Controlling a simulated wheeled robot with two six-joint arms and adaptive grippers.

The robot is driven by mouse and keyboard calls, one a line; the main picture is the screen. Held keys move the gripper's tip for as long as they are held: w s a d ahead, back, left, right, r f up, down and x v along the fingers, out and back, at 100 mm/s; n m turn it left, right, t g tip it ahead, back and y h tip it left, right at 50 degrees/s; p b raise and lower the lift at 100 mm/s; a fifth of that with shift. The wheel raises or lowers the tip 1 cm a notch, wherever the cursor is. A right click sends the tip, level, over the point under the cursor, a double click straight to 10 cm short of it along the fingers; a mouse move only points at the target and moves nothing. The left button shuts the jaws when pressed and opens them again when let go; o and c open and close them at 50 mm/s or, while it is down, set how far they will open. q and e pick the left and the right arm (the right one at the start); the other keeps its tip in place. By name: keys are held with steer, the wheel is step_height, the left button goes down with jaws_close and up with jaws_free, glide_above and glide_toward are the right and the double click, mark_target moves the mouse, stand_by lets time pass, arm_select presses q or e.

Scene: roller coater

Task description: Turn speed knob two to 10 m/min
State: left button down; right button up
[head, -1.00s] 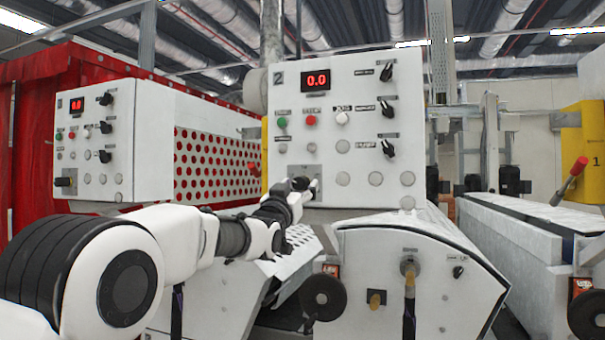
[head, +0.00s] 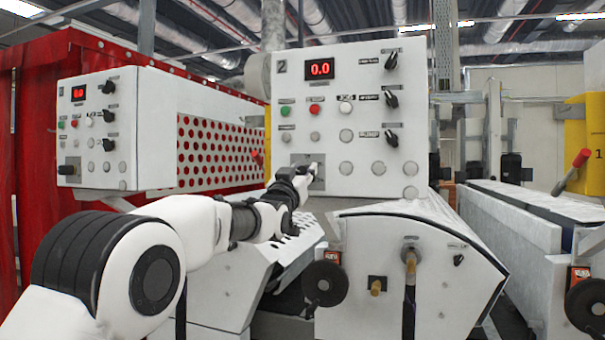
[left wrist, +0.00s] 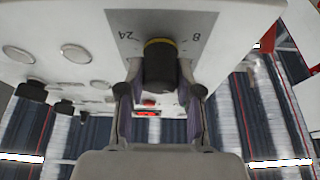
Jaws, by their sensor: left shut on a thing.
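The speed knob two (left wrist: 160,65) is a black knob with a yellow ring, on a grey plate (left wrist: 190,24) marked 24 and 8 in the left wrist view. That view is upside down. My left gripper (left wrist: 160,88) is shut on the knob, one finger on each side. In the head view my left gripper (head: 310,172) is at the grey plate, low on the left of panel two (head: 350,160), and hides the knob. The red display (head: 320,68) on that panel reads 0.0. My right gripper is not in view.
Panel two also bears black switches (head: 391,98), a green button (head: 285,111), a red button (head: 315,110) and round blanks. A similar panel (head: 98,140) stands at left. A sloped white machine housing (head: 415,240) with a black handwheel (head: 325,284) lies below.

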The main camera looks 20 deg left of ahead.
arm_select(q)
steer(key=n+y, duration=0.1)
steer(key=n, duration=0.2)
steer(key=shift+n+y, duration=0.3)
steer(key=shift+n+g+y, duration=0.3)
steer(key=shift+n+y, duration=0.8)
steer(key=shift+n, duration=1)
steer(key=shift+f, duration=0.1)
steer(key=c, duration=0.8)
jaws_free()
steer(key=v, duration=1.2)
steer(key=shift+w, duration=0.1)
